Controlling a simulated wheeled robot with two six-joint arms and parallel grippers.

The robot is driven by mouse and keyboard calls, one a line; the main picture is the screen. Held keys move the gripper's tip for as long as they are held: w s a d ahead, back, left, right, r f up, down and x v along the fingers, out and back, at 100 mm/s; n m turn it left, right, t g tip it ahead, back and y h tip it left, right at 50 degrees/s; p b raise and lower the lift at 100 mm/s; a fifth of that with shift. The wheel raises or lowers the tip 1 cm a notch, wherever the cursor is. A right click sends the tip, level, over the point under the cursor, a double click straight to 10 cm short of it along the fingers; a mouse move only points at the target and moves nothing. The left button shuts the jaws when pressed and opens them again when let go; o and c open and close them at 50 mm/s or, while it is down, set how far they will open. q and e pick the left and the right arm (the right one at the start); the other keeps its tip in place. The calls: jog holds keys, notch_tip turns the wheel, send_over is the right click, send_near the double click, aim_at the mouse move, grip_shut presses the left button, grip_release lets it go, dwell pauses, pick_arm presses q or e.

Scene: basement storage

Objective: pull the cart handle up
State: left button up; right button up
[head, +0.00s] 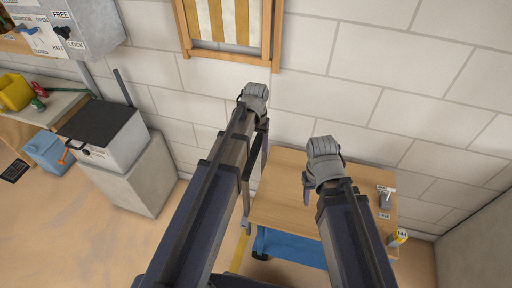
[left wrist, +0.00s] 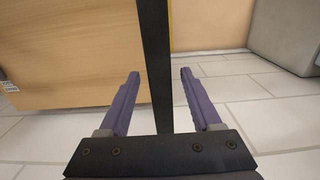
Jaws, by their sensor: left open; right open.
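The cart (head: 282,200) has a wooden top and a blue lower part, and stands against the block wall. A dark bar, which looks like the cart handle (head: 257,160), runs along the cart's left end. In the left wrist view the handle (left wrist: 153,50) is a straight black bar between the two purple fingers of my left gripper (left wrist: 158,72). These fingers are open, with a gap on each side of the bar. In the head view my left arm hides most of that gripper. My right gripper (head: 308,185) is open and empty above the cart top, apart from the handle.
Small labelled items (head: 385,200) sit on the cart's right edge. A grey cabinet (head: 140,178) with a dark-lidded box (head: 105,135) stands at left, beside a bench (head: 50,108) with a yellow bin. Floor is clear between cabinet and cart. A striped framed panel (head: 230,22) hangs above.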

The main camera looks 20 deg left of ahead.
pick_arm(q)
grip_shut()
dwell(0.5)
dwell(0.9)
